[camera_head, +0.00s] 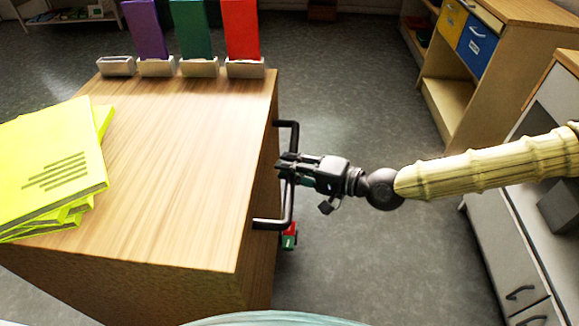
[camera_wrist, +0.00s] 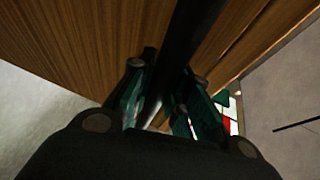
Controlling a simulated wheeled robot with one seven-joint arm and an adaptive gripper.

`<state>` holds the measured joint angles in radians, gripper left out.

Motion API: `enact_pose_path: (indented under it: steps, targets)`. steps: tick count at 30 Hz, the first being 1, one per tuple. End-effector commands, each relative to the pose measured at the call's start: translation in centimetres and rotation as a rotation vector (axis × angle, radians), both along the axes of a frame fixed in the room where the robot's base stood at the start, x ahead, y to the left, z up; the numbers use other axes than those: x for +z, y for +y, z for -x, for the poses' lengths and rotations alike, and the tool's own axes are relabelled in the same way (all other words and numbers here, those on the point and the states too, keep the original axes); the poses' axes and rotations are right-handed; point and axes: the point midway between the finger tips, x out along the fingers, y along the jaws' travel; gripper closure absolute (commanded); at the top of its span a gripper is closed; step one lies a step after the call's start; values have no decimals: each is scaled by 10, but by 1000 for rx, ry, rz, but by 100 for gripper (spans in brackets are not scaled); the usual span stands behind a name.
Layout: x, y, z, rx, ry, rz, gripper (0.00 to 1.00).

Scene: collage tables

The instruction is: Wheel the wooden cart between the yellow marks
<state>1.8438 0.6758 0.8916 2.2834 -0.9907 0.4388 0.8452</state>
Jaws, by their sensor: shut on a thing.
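The wooden cart (camera_head: 185,150) fills the left and middle of the head view, its flat top in full light. A black bar handle (camera_head: 288,213) stands out from its right side. My gripper (camera_head: 286,167) reaches in from the right and is shut on the middle of this handle. In the wrist view the dark handle (camera_wrist: 183,40) runs between the fingers of my gripper (camera_wrist: 160,105), close to the cart's wood side (camera_wrist: 90,45). No yellow floor marks show in either view.
Yellow books (camera_head: 55,165) lie on the cart's near left. Purple (camera_head: 146,30), green (camera_head: 191,30) and red (camera_head: 240,30) binders stand in holders at its far edge. A wooden shelf unit (camera_head: 462,110) and a grey cabinet (camera_head: 490,235) stand right. Grey floor (camera_head: 350,90) lies clear between.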

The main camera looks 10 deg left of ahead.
Motion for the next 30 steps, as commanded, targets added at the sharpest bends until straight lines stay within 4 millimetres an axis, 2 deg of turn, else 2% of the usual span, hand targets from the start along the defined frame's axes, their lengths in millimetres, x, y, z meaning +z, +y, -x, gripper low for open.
enact_pose_path:
  steps: [15, 16, 19, 20, 30]
  targets:
    - [-2, 0, 3, 12, 4, 3, 100]
    - [-2, -1, 3, 12, 4, 3, 80]
    - [-2, -1, 2, 11, 4, 2, 62]
    - [-2, -1, 2, 11, 4, 2, 59]
    - [0, -1, 1, 10, 1, 0, 59]
